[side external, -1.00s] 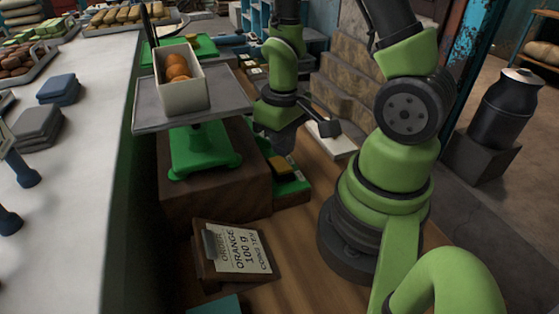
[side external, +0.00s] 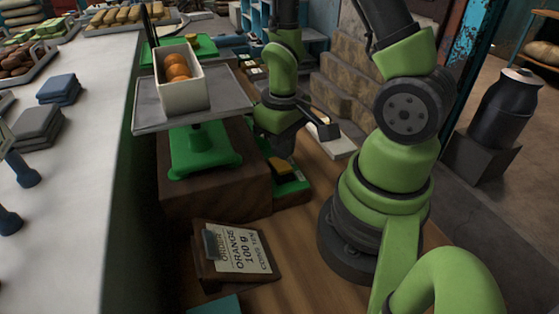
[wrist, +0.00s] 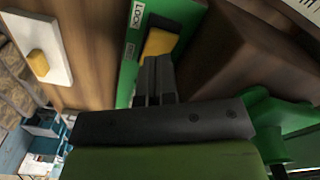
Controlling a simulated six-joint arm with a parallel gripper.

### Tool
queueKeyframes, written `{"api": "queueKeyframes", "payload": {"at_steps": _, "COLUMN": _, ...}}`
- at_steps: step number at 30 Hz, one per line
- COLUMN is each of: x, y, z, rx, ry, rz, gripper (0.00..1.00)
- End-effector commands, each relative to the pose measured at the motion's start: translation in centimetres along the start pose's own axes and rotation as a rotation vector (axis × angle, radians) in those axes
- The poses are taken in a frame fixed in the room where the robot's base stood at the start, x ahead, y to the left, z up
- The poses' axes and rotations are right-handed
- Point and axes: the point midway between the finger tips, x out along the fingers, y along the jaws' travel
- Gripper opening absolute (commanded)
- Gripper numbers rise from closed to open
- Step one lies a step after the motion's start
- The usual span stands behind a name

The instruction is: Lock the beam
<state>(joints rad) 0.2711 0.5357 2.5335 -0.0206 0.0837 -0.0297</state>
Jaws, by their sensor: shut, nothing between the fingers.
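A green lock base (side external: 290,184) with a yellow lever (side external: 281,167) sits on the wooden bench beside the scale's dark wooden block. In the wrist view, the yellow lever (wrist: 160,42) lies on the green plate (wrist: 128,62) near a label reading LOCK (wrist: 137,15). My gripper (wrist: 156,68) is shut and empty, its fingertips right at the near end of the lever; I cannot tell if they touch. In the side view, my gripper (side external: 279,150) is just above the lever. The green scale (side external: 203,150) carries a grey tray (side external: 228,98); its beam is not clearly visible.
A white container (side external: 186,98) with orange balls stands on the tray. A wooden stand (side external: 205,272) holds an order card (side external: 240,249) reading orange, 100 g. A white plate (wrist: 62,40) with a yellow block (wrist: 38,63) lies across bare wood.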

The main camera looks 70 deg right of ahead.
Motion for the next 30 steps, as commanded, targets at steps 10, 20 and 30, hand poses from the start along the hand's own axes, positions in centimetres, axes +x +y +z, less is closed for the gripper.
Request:
{"api": "queueKeyframes", "payload": {"at_steps": 10, "x": 0.6, "y": 0.0, "z": 0.0, "rx": 0.0, "ry": -0.001, "rz": 0.0, "gripper": 0.0}}
{"api": "queueKeyframes", "payload": {"at_steps": 20, "x": 1.0, "y": 0.0, "z": 0.0, "rx": -0.001, "ry": -0.001, "rz": 0.0, "gripper": 0.0}}
{"api": "queueKeyframes", "payload": {"at_steps": 30, "x": 1.5, "y": 0.0, "z": 0.0, "rx": -0.001, "ry": 0.0, "rz": 0.0, "gripper": 0.0}}
